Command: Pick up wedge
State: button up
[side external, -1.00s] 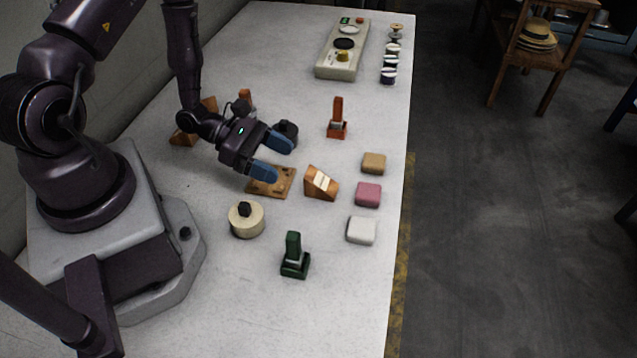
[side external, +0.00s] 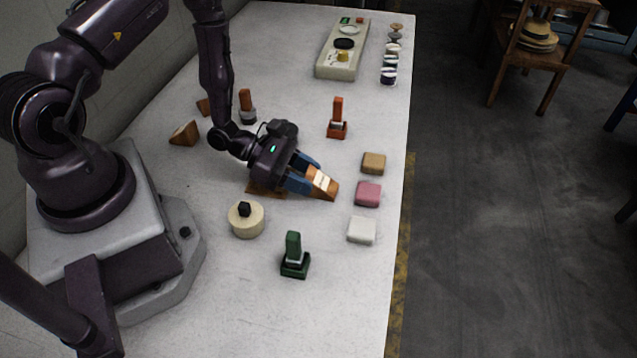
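The wedge (side external: 323,183) is an orange-brown block with pale stripes on its sloping face, on the table right of centre. My gripper (side external: 312,178) is low at its left end, with one blue finger at its far side and the other at its near side. The fingers hide part of the wedge. I cannot tell whether they press on it or only stand around it, nor whether the wedge is clear of the table.
A brown board (side external: 266,188) lies partly under my gripper. A cream round block (side external: 246,219) and a green stamp (side external: 294,257) stand nearer. Brown (side external: 374,162), pink (side external: 368,194) and white (side external: 362,230) pads line the right. An orange stamp (side external: 338,120) stands behind.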

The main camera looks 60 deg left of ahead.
jog(key=shift+c, duration=1.4)
jog(key=shift+r, duration=0.15)
